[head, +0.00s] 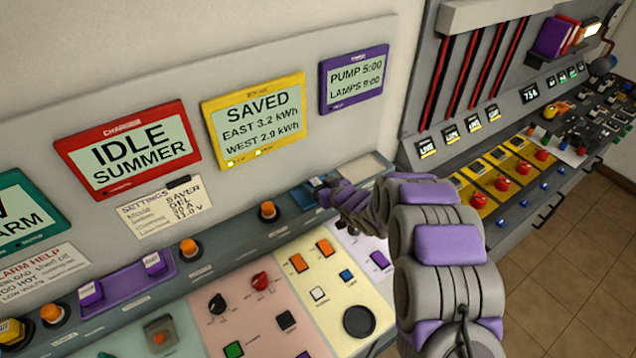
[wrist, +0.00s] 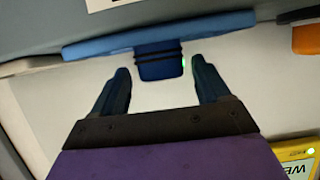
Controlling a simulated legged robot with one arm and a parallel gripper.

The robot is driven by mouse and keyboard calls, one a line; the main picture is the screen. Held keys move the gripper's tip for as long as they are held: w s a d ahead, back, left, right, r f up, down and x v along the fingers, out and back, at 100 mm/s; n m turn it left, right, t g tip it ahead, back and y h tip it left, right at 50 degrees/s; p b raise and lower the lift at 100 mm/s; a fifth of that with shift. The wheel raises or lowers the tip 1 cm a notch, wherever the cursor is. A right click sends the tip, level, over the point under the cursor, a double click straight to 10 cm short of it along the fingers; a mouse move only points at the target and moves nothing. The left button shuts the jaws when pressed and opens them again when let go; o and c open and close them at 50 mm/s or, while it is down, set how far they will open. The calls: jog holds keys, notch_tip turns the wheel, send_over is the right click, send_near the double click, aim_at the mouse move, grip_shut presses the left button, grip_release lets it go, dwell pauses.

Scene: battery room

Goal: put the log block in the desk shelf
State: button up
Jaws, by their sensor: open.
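A small blue block (wrist: 160,62) with dark bands and a small green light beside it stands at a blue tray (wrist: 160,35) in the wrist view; I take it to be the log block. In the head view the blue tray (head: 312,193) is on the grey ledge, partly hidden by my arm. My gripper (wrist: 160,80) is open, its two dark fingers pointing at the block with one on either side. The fingers appear short of the block, with nothing held. In the head view my gripper (head: 328,197) is small and partly covered. I cannot tell which part is the desk shelf.
A purple tray (head: 127,290) with two purple blocks sits farther left on the ledge. An orange button (head: 268,211) is close left of my gripper. Wall screens, including the yellow one (head: 254,118), hang above.

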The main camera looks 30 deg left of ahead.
jog(key=v, duration=1)
jog(key=shift+s, duration=0.25)
jog(key=w+d+r+m+t+h, duration=0.1)
jog(key=w+d+r+m+h, duration=0.15)
jog(key=d, duration=0.45)
jog(key=w+d+r+m+t+h, duration=0.1)
jog(key=w+d+r+h, duration=0.15)
jog(key=d, duration=0.45)
jog(key=s+d+r+m+h, duration=0.2)
jog(key=s+d+h, duration=0.1)
jog(key=d, duration=0.5)
jog(key=s+d+r+m+h, duration=0.1)
jog(key=s+d+r+h, duration=0.15)
jog(key=d, duration=0.55)
jog(key=s+d+r+m+g+h, duration=0.1)
jog(key=s+d+r+m+g, duration=0.1)
jog(key=s+d, duration=0.45)
jog(key=s+d+r+m+g+h, duration=0.1)
jog(key=s+d+m+g+h, duration=0.15)
jog(key=s, duration=0.65)
jog(key=s+r+m+g+y, duration=0.1)
jog(key=s+g, duration=0.4)
jog(key=s, duration=1.6)
notch_tip(320, 180, up, 2)
jog(key=shift+d+m+y, duration=0.3)
jog(key=shift+d+y, duration=0.15)
jog(key=shift+y, duration=0.05)
